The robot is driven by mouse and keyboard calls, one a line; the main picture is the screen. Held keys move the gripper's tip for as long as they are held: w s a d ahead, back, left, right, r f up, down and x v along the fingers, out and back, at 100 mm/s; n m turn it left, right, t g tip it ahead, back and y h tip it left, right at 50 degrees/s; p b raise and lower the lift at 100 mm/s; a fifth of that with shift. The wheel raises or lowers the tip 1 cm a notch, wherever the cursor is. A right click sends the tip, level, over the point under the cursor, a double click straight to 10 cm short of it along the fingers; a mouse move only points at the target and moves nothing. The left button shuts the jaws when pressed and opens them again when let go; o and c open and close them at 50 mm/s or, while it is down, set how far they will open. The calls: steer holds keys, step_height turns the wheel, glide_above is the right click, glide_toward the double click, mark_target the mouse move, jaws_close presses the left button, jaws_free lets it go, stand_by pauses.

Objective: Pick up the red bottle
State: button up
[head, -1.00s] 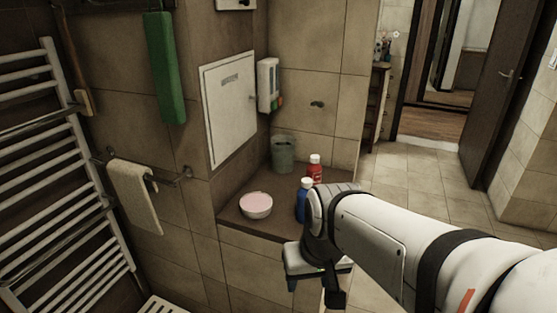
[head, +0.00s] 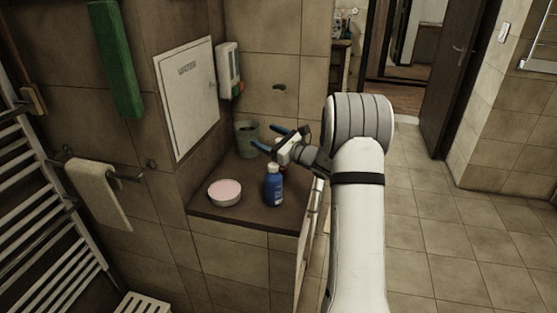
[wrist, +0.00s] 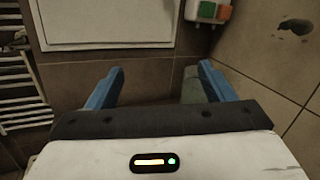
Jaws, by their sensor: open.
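The red bottle (head: 285,169) stands on the brown tiled ledge (head: 235,212). Only a small red patch of it shows in the head view, behind my gripper and the blue bottle. My gripper (head: 265,138) is open and empty, above the ledge, with its two blue fingers pointing left toward the wall. In the wrist view my gripper (wrist: 160,67) shows spread fingers with nothing between them. The red bottle is not visible in the wrist view.
A blue bottle with a white cap (head: 273,187) stands in front of the red one. A bowl with pink contents (head: 225,193) is to the left, and a grey-green bin (head: 246,138) stands at the back. A soap dispenser (head: 229,71) hangs on the wall.

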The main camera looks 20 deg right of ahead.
mark_target(278, 139)
steer(key=d, duration=0.1)
steer(key=w+d+f+m+t+h, duration=0.1)
steer(key=d+f+m, duration=0.1)
steer(key=shift+w+d+h, duration=0.15)
steer(key=shift+d+h, duration=0.15)
steer(key=shift+d, duration=0.1)
steer(key=d+f, duration=0.1)
steer(key=f, duration=0.2)
steer(key=s+d+f+m+h, duration=0.1)
steer(key=d+f, duration=0.1)
steer(key=f, duration=0.1)
steer(key=s+d+f+m+h, duration=0.1)
steer(key=f, duration=0.2)
steer(key=shift+s+d, duration=0.1)
steer(key=shift+d, duration=0.2)
steer(key=shift+w+a+g+p, duration=0.2)
steer(key=shift+a+g+p, duration=0.05)
steer(key=shift+g+p, duration=0.05)
steer(key=p+x, duration=0.2)
steer(key=x, duration=0.5)
steer(key=shift+w+a+r, duration=0.15)
steer(key=shift+w+r, duration=0.05)
steer(key=shift+w, duration=0.1)
steer(key=shift+c, duration=0.4)
steer(key=c, duration=1.1)
steer(key=shift+r, duration=0.1)
